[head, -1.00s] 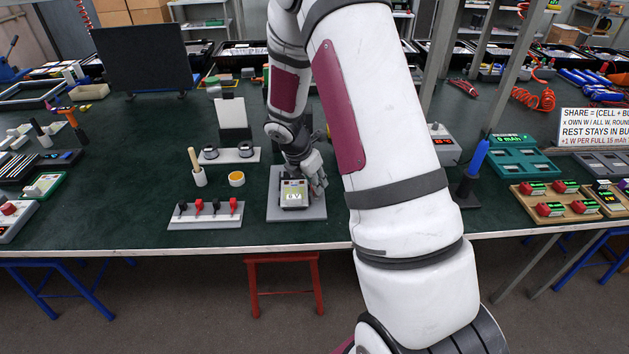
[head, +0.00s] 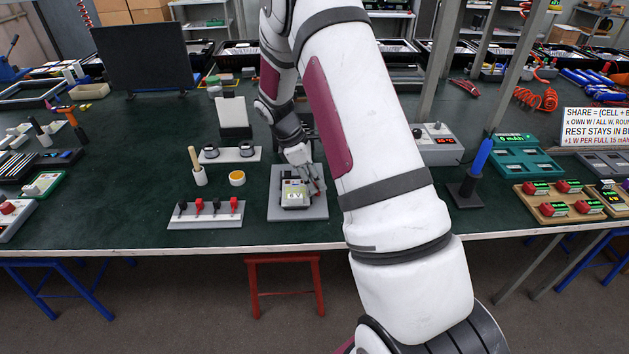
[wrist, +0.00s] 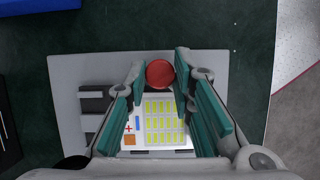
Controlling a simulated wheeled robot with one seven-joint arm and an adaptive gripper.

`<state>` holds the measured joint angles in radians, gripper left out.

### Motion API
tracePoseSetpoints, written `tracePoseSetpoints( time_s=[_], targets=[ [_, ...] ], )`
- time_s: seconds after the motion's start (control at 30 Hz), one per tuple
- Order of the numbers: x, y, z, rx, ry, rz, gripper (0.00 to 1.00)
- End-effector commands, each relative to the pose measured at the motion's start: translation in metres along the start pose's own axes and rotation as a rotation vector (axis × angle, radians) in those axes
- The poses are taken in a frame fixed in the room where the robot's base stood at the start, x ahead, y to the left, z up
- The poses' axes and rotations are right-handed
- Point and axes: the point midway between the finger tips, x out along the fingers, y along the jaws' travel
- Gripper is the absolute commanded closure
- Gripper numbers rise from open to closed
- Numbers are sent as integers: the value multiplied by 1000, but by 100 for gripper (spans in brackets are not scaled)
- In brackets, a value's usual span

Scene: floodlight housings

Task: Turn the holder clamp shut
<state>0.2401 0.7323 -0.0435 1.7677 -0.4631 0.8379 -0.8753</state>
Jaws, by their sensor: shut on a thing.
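The holder is a grey plate (head: 284,209) near the front edge of the table, with a pale boxed unit (head: 294,193) on it that has a small lit display. In the wrist view the plate (wrist: 68,75) carries a white face with rows of yellow bars (wrist: 160,122). A round red clamp knob (wrist: 160,73) sits at the far end of that face. My gripper (wrist: 160,76) is over the holder, its two green-padded fingers on either side of the knob and shut on it. In the head view my gripper (head: 317,187) is at the unit's right side, where the knob is hard to make out.
A grey strip with red and black plugs (head: 205,214) stands left of the holder. A yellow-topped cup (head: 237,178) and a white pot with a stick (head: 198,174) are behind it. A blue-handled tool in a black stand (head: 468,190) is to the right.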

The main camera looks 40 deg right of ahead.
Motion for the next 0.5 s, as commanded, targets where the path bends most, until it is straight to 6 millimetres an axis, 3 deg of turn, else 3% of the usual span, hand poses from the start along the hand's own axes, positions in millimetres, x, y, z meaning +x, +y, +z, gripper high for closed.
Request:
tracePoseSetpoints(
  time_s=[0.5],
  targets=[
    [1,4,1,443,0,-182,100]
  ],
)
